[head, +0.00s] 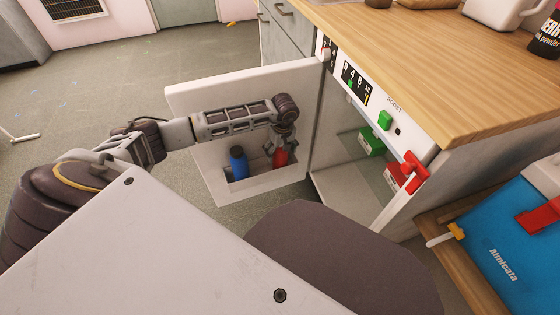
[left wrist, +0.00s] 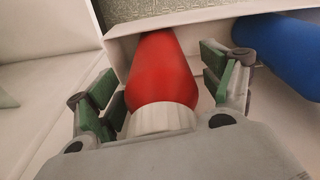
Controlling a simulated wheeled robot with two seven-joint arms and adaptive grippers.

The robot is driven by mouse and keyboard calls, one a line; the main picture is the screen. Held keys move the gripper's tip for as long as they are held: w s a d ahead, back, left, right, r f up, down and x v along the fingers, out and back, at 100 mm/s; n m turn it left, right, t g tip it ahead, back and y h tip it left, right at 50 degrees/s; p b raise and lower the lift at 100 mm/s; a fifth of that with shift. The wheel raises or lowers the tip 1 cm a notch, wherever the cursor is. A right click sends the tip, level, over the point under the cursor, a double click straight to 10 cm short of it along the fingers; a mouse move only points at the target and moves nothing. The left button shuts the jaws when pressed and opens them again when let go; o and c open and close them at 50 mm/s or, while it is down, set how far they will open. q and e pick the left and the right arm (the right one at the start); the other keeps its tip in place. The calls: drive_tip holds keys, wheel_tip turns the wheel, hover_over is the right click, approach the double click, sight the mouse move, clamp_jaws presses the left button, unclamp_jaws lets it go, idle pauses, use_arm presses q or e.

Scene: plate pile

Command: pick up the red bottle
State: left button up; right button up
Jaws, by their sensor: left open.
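The red bottle (head: 280,157) stands in the bin on the inside of the open white cabinet door, at the right end. In the left wrist view the red bottle (left wrist: 160,78) has a white cap and sits between the two fingers. My left gripper (head: 281,146) is over the bottle from above. It also shows in the left wrist view (left wrist: 165,95), open, with a finger on each side of the bottle. I see gaps beside the bottle, wider on the right. My right gripper is not in view.
A blue bottle (head: 238,163) stands left of the red one in the door bin (head: 262,184). The open door (head: 220,90) is behind my arm. A cabinet with a shelf holding green boxes (head: 371,142) is on the right, under a wooden counter (head: 450,70).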

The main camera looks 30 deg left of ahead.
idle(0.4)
use_arm(q)
clamp_jaws()
idle(0.4)
